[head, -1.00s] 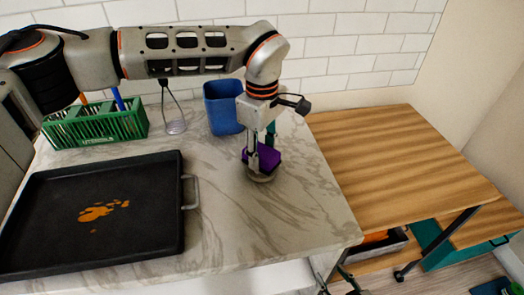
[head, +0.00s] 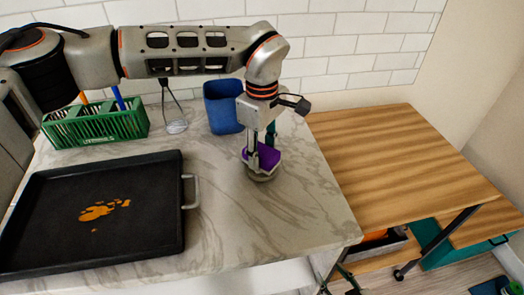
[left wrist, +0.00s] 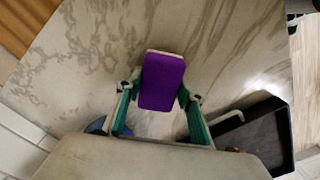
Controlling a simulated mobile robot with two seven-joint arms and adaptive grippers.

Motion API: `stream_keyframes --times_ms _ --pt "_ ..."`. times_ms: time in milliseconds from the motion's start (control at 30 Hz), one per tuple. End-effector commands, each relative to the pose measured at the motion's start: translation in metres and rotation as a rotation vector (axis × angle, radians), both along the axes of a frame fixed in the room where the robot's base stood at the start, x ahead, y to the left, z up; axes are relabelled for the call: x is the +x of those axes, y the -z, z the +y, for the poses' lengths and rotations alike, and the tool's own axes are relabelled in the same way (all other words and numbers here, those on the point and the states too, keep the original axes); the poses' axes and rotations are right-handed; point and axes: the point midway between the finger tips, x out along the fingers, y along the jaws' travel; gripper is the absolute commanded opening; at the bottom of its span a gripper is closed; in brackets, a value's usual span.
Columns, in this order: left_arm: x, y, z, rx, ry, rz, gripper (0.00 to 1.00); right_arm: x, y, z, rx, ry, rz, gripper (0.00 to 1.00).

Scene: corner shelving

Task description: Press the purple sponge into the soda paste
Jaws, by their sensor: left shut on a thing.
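The purple sponge (head: 267,156) is held between the fingers of my left gripper (head: 262,152), above the marble counter. It also shows in the left wrist view (left wrist: 162,82), purple side toward the camera, with a pale edge along one end.
A black tray (head: 150,230) with orange stains lies left on the counter (head: 235,215). A green utensil basket (head: 97,127), a whisk (head: 177,126) and a blue cup (head: 222,107) stand behind. A wooden table (head: 400,165) adjoins at right. The counter's front right is clear.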

Motion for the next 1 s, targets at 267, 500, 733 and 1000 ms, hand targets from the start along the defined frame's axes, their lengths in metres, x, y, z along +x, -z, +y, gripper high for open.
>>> stream_keyframes --times_ms 267,500,733,1000 --pt "-0.001 0.002 0.000 0.002 0.001 0.002 0.20 0.000 0.000 0.000 0.000 0.000 0.000 0.40" --pt "-0.001 -0.001 0.000 0.003 0.001 0.002 0.20 0.000 -0.003 0.000 0.000 0.000 -0.001 0.40" --pt "0.000 -0.018 0.000 0.001 0.001 0.000 0.20 0.002 -0.017 0.000 0.000 0.000 -0.006 0.40" --pt "0.000 -0.038 0.000 0.001 0.000 0.001 0.20 0.003 -0.033 0.000 0.001 0.001 -0.010 0.40"
